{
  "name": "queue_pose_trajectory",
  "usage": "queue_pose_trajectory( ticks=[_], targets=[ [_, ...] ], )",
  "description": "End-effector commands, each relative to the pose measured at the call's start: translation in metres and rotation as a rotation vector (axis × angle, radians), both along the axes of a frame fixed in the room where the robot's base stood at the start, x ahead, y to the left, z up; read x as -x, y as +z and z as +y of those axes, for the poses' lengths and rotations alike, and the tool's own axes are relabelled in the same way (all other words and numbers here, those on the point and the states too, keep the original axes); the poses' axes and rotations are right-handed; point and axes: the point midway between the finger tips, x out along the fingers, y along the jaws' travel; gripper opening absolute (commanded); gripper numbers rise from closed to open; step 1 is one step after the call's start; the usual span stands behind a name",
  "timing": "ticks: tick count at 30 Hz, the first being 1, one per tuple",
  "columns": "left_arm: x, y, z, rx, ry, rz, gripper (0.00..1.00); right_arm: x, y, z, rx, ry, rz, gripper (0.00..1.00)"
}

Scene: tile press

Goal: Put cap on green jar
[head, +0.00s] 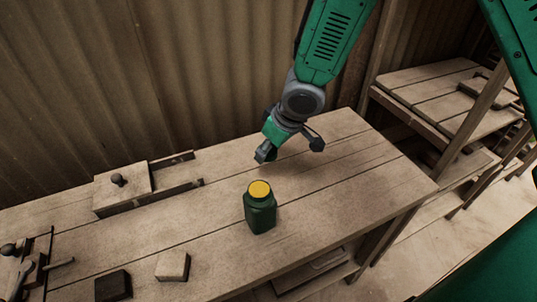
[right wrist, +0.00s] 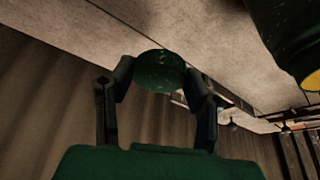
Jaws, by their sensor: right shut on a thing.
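The green jar (head: 260,215) stands upright on the wooden workbench, with a round yellow surface showing at its top. It also shows at the upper right of the right wrist view (right wrist: 285,30), partly cut off. My right gripper (head: 289,150) is above the bench, behind the jar and slightly to its right in the head view. In the right wrist view its two fingers (right wrist: 160,88) are shut on a round, dark green speckled cap (right wrist: 160,72). The cap is apart from the jar. I cannot make out the cap in the head view. My left gripper is not in view.
The workbench (head: 345,190) is clear right of the jar. A wooden block with a knob (head: 122,190) lies at the back left. A pale block (head: 172,266) and a dark block (head: 113,286) lie at the front left. A corrugated wall (head: 130,80) stands behind.

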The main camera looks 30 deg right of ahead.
Motion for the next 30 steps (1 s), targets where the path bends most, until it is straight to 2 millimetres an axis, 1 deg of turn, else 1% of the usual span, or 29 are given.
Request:
queue_pose_trajectory(
  ticks=[11, 14, 18, 21, 25, 30],
  targets=[
    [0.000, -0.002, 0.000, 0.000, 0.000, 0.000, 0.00, 0.003, 0.000, 0.002, 0.000, -0.011, 0.001, 0.34],
    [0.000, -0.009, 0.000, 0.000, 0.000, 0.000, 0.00, 0.013, 0.003, 0.009, -0.002, -0.067, 0.005, 0.34],
    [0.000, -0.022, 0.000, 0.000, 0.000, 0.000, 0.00, 0.037, 0.007, 0.016, -0.003, -0.204, 0.009, 0.34],
    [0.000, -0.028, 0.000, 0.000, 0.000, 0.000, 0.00, 0.052, 0.010, 0.017, -0.001, -0.296, 0.006, 0.34],
    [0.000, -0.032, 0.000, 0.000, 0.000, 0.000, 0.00, 0.062, 0.012, 0.016, 0.001, -0.373, 0.001, 0.34],
    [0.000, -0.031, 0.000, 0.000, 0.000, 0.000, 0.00, 0.065, 0.013, 0.015, 0.001, -0.394, 0.001, 0.34]
  ],
)
